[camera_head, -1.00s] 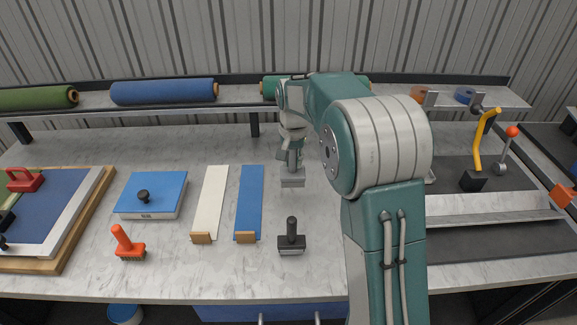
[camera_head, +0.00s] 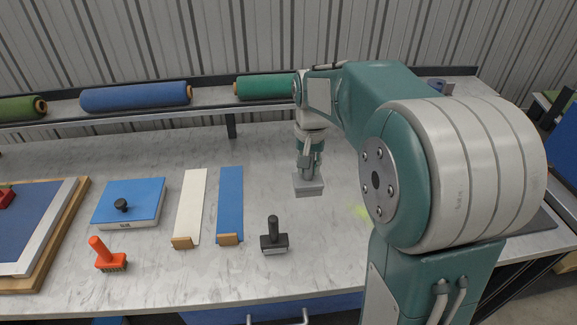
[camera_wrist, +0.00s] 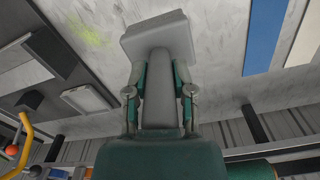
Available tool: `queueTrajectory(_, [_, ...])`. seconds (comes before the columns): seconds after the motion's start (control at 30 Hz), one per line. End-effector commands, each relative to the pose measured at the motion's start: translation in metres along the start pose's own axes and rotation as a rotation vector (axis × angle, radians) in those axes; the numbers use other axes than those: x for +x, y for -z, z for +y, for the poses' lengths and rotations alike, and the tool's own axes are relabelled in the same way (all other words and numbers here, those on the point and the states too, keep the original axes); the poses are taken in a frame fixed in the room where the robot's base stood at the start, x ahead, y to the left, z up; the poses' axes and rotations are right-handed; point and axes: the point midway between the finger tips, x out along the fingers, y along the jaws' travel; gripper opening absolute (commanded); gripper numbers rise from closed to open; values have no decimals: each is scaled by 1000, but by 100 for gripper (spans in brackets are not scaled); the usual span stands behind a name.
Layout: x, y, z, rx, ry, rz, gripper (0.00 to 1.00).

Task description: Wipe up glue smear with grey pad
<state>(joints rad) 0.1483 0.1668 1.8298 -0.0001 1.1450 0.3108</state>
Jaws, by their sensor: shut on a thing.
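My gripper (camera_head: 309,166) is shut on the handle of the grey pad (camera_head: 308,187), and the pad hangs below it over the worktop. In the wrist view my gripper (camera_wrist: 160,75) has a finger on each side of the grey handle, and the pad's block (camera_wrist: 157,36) is beyond the fingertips. The glue smear (camera_head: 361,212) is a faint yellow-green patch on the marble top, right of the pad and partly hidden by my arm. The smear (camera_wrist: 84,32) also shows in the wrist view, to the left of the pad and apart from it.
A black-handled tool (camera_head: 273,236) stands near the front edge. Blue (camera_head: 230,200) and cream (camera_head: 190,205) strips, a blue block (camera_head: 129,202) and an orange brush (camera_head: 107,256) lie left. Turf rolls (camera_head: 136,96) rest on the rear shelf. My arm hides much of the right side.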

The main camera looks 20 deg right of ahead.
Motion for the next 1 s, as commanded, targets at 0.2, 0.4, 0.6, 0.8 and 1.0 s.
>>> queueTrajectory(0.2, [4,14,73,10,0,0,0])
queueTrajectory(0.4, [7,16,132,8,0,1,0])
queueTrajectory(0.6, [8,14,162,3,0,1,0])
queueTrajectory(0.8, [18,14,166,0,0,-1,0])
queueTrajectory(1.0, [42,14,165,0,0,-2,0])
